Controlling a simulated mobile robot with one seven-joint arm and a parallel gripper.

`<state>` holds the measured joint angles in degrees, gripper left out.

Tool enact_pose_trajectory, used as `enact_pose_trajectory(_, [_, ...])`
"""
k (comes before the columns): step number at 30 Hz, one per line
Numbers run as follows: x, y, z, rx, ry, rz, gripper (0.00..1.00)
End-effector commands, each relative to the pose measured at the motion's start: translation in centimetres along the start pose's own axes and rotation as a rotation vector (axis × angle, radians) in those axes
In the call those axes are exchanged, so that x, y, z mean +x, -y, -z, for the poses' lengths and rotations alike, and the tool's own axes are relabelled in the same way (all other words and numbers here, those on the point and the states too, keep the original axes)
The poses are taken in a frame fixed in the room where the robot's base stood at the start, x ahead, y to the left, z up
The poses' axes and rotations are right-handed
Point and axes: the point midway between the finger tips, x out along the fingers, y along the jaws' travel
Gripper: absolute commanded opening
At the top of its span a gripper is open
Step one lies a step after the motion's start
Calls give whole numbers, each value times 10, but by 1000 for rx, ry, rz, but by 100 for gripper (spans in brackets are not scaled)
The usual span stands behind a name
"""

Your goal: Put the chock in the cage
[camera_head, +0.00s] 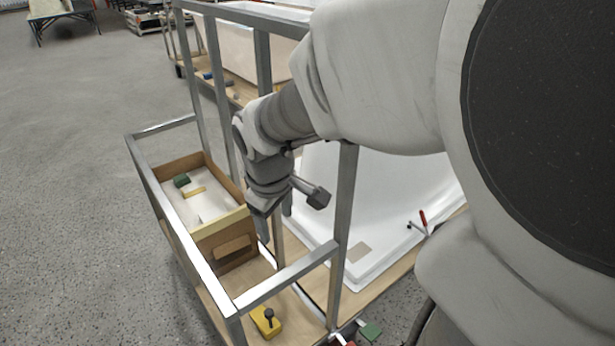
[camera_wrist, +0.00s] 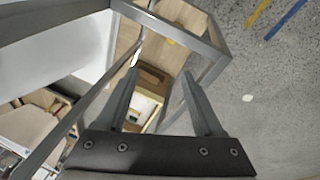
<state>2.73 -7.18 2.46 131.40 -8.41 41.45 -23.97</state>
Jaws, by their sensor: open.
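My gripper (camera_head: 272,222) points down beside the box, among the metal rails. In the wrist view my gripper (camera_wrist: 160,75) is open, with nothing between its fingers. A brown open box (camera_head: 222,262) stands on the wooden trolley deck, inside a grey metal rail frame that looks like the cage (camera_head: 160,205). In the box lie a dark green block (camera_head: 182,181) and a tan strip (camera_head: 194,192). A yellow block with a black knob (camera_head: 267,322) lies on the deck near the front rail. I cannot tell for sure which piece is the chock.
A white tub shell (camera_head: 380,190) stands on the trolley right of the upright posts. A red-handled tool (camera_head: 423,217) lies at its edge. A green block (camera_head: 371,331) shows at the bottom. Open grey floor (camera_head: 80,230) lies to the left.

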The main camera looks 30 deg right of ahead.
Motion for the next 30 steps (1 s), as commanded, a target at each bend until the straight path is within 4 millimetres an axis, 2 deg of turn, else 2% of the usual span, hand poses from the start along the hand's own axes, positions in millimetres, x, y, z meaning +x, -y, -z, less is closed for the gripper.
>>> enact_pose_trajectory(1, [-41, 1, 0, 49, -92, -46, 69])
enact_pose_trajectory(9, [-90, 32, -45, 340, -193, -19, 69])
enact_pose_trajectory(12, [-100, 43, -59, 426, -221, 1, 69])
enact_pose_trajectory(18, [-108, 57, -74, 522, -254, 32, 69])
enact_pose_trajectory(30, [-110, 58, -76, 536, -258, 39, 69])
